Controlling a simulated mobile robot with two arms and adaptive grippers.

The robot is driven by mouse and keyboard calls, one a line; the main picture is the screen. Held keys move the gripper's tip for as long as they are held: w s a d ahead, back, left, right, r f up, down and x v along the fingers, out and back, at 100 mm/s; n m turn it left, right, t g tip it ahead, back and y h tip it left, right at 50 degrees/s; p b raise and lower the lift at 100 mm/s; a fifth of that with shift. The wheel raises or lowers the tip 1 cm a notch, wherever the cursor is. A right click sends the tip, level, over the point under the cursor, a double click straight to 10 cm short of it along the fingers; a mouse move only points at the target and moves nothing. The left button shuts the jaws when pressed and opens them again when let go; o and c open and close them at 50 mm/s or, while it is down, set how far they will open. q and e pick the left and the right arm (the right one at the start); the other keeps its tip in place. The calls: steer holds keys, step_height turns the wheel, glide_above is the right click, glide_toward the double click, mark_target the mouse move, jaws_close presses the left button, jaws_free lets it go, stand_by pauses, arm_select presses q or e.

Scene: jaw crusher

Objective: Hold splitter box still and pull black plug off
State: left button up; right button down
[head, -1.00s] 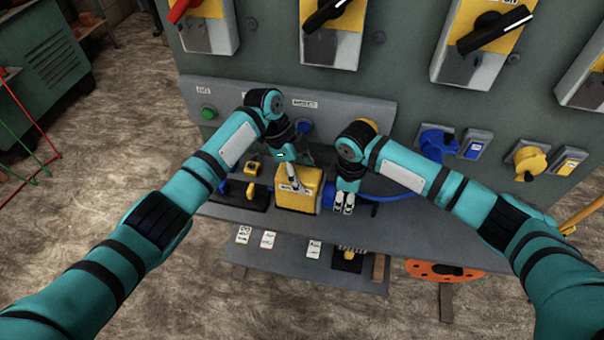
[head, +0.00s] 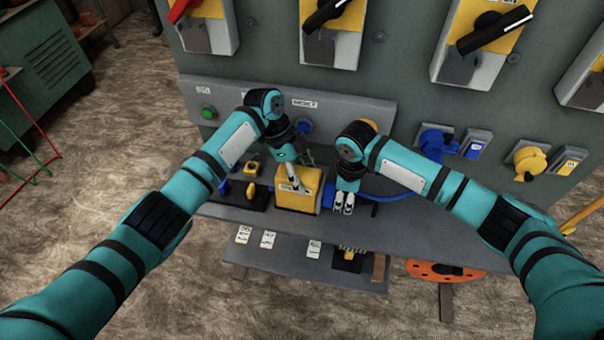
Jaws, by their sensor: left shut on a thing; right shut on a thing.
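The yellow splitter box (head: 299,192) stands on the grey shelf in the middle of the head view, with a blue socket (head: 327,195) on its right side. My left gripper (head: 294,184) is shut on the box from above. My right gripper (head: 344,206) is lower, just right of the blue socket, and is shut on a plug at the end of a blue cable. My fingers and wrist hide most of that plug, so its colour and how far it sits in the socket cannot be told.
The blue cable (head: 400,196) runs right along the shelf (head: 420,228). A black base with yellow and blue parts (head: 243,195) stands left of the box. A sloped panel with a green button (head: 208,113) is behind. Paper tags and an orange reel (head: 428,270) are below.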

mark_target(359, 198)
arm_select(q)
steer(key=shift+a, duration=0.1)
arm_select(e)
steer(key=shift+s+d+f, duration=0.1)
steer(key=shift+d, duration=0.3)
steer(key=shift+s+d, duration=0.1)
steer(key=shift+d, duration=0.1)
stand_by(0.3)
steer(key=shift+s+d, duration=0.2)
steer(key=shift+d, duration=0.35)
steer(key=shift+s+d, duration=0.15)
steer(key=shift+d, duration=0.4)
arm_select(q)
steer(key=o, duration=1.8)
steer(key=shift+c, duration=0.2)
steer(key=shift+r, duration=0.1)
